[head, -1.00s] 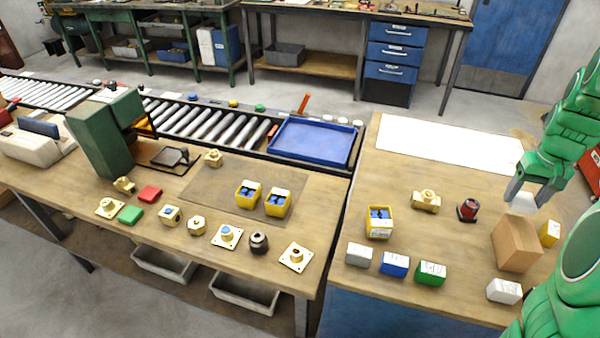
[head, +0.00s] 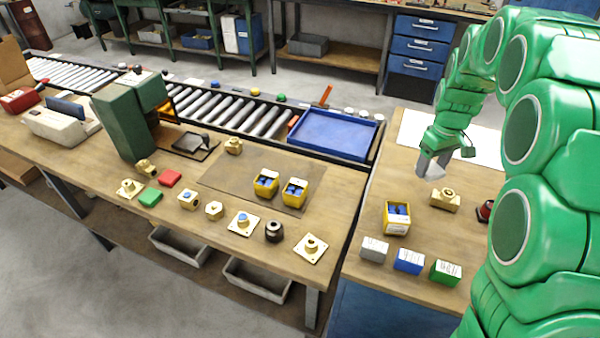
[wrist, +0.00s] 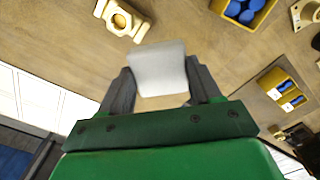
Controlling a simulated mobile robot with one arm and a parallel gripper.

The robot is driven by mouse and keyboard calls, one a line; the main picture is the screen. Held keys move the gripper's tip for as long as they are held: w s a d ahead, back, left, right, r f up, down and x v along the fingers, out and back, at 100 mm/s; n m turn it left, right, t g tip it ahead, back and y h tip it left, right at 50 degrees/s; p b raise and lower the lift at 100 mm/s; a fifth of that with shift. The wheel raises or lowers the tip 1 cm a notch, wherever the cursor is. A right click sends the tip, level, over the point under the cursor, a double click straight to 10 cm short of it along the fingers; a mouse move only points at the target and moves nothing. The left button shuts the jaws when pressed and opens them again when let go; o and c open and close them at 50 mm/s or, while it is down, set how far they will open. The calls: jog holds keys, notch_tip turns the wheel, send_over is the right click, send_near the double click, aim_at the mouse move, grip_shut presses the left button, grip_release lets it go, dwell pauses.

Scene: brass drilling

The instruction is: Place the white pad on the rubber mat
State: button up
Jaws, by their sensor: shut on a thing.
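My gripper (head: 431,163) is above the right-hand table, near its back left part, shut on the white pad (head: 434,172). In the wrist view the white pad (wrist: 158,68) sits between the two dark fingers. The rubber mat appears to be the flat brownish sheet (head: 225,178) on the left-hand table, to the left of my gripper. Two yellow boxes with blue pieces, one of them here (head: 295,192), stand on its right part. The mat's right edge also shows in the wrist view (wrist: 255,105).
A yellow box (head: 397,218) and a brass fitting (head: 445,198) stand near my gripper. Grey, blue and green blocks (head: 409,261) line the front. A blue tray (head: 325,135) lies behind the mat. A gap separates the two tables. The mat's left part is mostly bare.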

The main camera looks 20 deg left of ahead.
jog(key=s+a+f+n, duration=0.1)
jog(key=s+a+n, duration=0.15)
jog(key=a, duration=0.65)
jog(key=s+a+f+n, duration=0.2)
jog(key=a+n, duration=0.2)
jog(key=a, duration=0.6)
jog(key=s+a+f+n, duration=0.1)
jog(key=s+a+n, duration=0.2)
jog(key=a, duration=0.6)
send_over(311, 173)
jog(key=shift+m, duration=0.25)
jog(key=f, duration=0.9)
jog(key=shift+s+f, duration=0.1)
jog(key=shift+s, duration=0.1)
jog(key=shift+w+a+f, duration=0.1)
jog(key=shift+w+f, duration=0.05)
jog(key=shift+f, duration=1.75)
jog(key=o, duration=1.1)
jog(key=shift+f, duration=0.1)
jog(key=shift+c, duration=0.2)
